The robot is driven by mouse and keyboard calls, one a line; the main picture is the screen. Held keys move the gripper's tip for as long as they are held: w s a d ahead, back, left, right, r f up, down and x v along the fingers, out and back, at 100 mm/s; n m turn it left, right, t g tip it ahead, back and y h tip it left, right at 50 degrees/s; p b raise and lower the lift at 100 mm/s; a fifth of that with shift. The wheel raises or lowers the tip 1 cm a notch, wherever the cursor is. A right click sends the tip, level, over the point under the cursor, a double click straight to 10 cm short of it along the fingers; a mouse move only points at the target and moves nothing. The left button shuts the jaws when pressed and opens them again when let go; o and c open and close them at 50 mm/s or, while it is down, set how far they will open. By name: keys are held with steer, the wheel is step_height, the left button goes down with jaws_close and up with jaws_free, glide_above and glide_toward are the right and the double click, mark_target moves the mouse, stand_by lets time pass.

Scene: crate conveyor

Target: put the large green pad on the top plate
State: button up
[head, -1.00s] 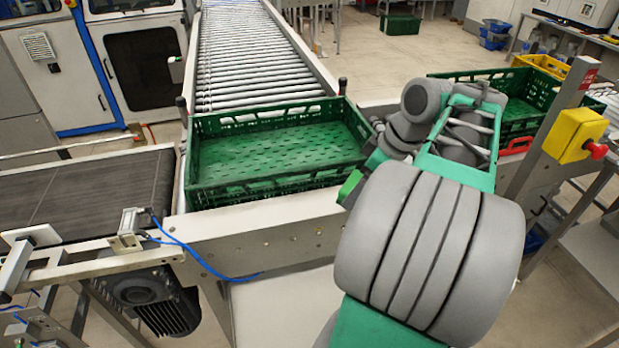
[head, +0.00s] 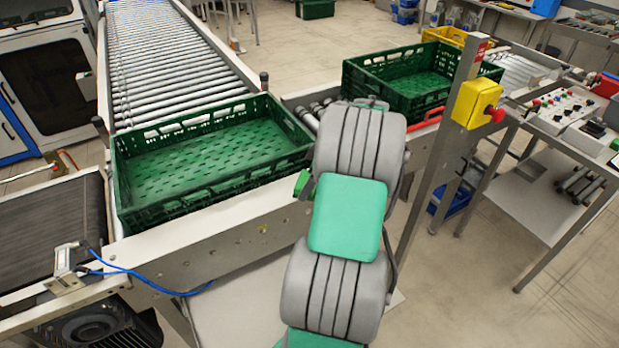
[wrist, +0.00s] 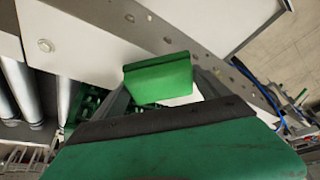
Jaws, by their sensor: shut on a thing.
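In the wrist view, my gripper (wrist: 160,92) is shut on a green pad (wrist: 157,77), which sits between its two grey fingers. The pad is held clear above a metal conveyor rail and a pale surface. In the head view, a small green piece (head: 303,184), which looks like the same pad, shows just left of my arm. There my arm hides the gripper itself. I cannot tell which surface is the top plate.
An empty green crate (head: 210,155) sits on the conveyor left of my arm. Another green crate (head: 400,80) stands behind. A post with a yellow stop-button box (head: 473,103) rises right of my arm. A control table (head: 565,120) is at right, with open floor before it.

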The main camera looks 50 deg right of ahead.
steer(key=shift+f, duration=0.1)
steer(key=o, duration=1.2)
steer(key=shift+c, duration=0.2)
steer(key=v, duration=1.2)
steer(key=w+a+r+m, duration=0.1)
steer(key=w+a+r, duration=0.1)
steer(key=w+a, duration=0.35)
steer(key=w+a+r, duration=0.2)
steer(key=a, duration=0.7)
steer(key=s+a+m+h, duration=0.2)
steer(key=s+a+m, duration=0.15)
steer(key=a, duration=1.75)
steer(key=s+a+f, duration=0.3)
steer(key=s+f, duration=0.1)
steer(key=s, duration=0.2)
steer(key=shift+s+a+m, duration=0.3)
steer(key=shift+a+m, duration=0.1)
steer(key=shift+m, duration=0.05)
